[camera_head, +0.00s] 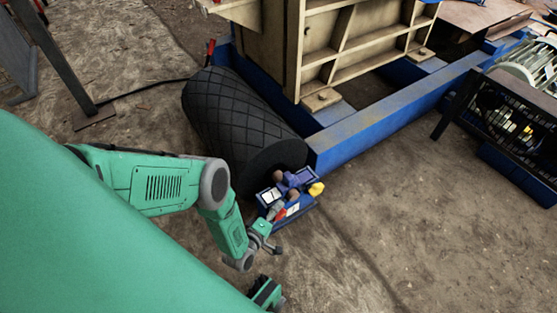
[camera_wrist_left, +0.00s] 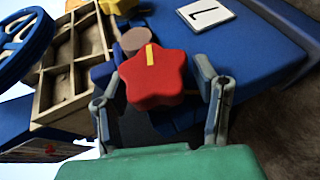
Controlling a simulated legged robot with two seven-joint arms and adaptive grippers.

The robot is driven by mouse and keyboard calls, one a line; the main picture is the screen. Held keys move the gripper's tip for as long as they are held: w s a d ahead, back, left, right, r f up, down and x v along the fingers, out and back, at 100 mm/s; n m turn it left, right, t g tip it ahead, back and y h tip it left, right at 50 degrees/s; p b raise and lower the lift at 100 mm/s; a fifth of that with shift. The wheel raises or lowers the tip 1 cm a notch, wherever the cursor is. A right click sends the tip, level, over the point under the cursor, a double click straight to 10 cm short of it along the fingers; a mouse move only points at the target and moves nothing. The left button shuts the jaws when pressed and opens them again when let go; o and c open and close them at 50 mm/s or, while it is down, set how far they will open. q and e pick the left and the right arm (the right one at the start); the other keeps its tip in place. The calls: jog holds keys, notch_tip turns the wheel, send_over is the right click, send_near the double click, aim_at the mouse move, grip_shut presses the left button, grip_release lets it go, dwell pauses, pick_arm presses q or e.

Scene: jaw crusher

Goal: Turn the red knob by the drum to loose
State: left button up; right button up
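The red knob (camera_head: 281,214) is on a small blue panel (camera_head: 306,208) at the near end of the black drum (camera_head: 225,115). In the left wrist view the red knob (camera_wrist_left: 152,84) is star-shaped, with a yellow stripe running roughly up and down. My left gripper (camera_head: 270,240) is at the panel's near left corner. In the left wrist view its two fingers (camera_wrist_left: 158,98) are spread on either side of the knob; contact is not clear. Part of what seems to be my right gripper (camera_head: 268,293) shows at the bottom edge; its finger opening is unclear.
A yellow knob (camera_head: 316,189) and brown round knobs are on the same panel. A white plate marked 1 (camera_wrist_left: 207,12) lies beyond the red knob. A blue frame (camera_head: 400,112) and beige crusher body (camera_head: 350,40) stand behind. Bare ground lies right of the panel.

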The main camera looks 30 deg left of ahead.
pick_arm(q)
jog(key=shift+d, duration=0.1)
jog(key=shift+s, duration=0.3)
jog(key=v, duration=0.7)
jog(key=shift+w, duration=0.1)
